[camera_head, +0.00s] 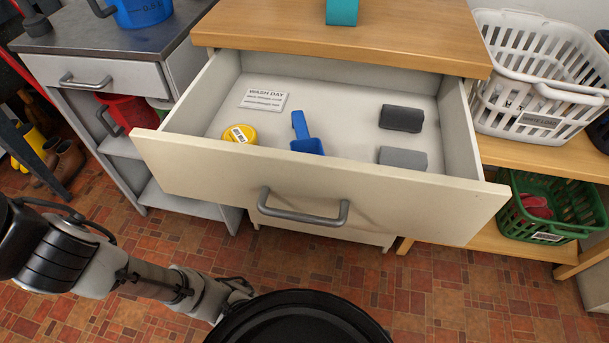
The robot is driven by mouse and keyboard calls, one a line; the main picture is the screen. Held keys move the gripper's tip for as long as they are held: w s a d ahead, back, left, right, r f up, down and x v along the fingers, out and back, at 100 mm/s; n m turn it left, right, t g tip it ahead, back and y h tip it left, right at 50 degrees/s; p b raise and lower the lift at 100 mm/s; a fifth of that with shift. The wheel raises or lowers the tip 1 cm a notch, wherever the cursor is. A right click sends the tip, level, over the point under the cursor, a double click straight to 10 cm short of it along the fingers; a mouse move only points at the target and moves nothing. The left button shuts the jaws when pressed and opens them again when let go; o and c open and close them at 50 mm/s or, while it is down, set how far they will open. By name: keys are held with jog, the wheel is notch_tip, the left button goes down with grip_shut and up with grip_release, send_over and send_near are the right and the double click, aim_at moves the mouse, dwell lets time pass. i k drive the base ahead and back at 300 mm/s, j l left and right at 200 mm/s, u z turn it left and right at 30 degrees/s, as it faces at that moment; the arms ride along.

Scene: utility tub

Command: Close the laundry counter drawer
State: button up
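The laundry counter drawer (400,204) is pulled well out from under the wooden counter top (400,42). Its cream front faces me and carries a grey bar handle (302,216). Inside lie a white "WASH DAY" card (264,100), a yellow round item (240,134), a blue scoop (304,136), a dark grey block (401,118) and a lighter grey block (403,158). My arm shows at the lower left, apart from the drawer. My gripper cannot be made out in this view.
A metal-topped cabinet (110,38) with a shut drawer stands at left. At right, a white basket (535,80) sits on a wooden shelf, with a green basket (550,205) below. Boots (65,160) stand at far left. The tiled floor (470,300) before the drawer is clear at right.

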aim_at(341, 102)
jog(key=k+l, duration=0.2)
jog(key=l, duration=0.15)
jog(key=k+l+u, duration=0.1)
jog(key=l, duration=0.25)
jog(key=k+l, duration=0.3)
jog(key=l+u, duration=0.05)
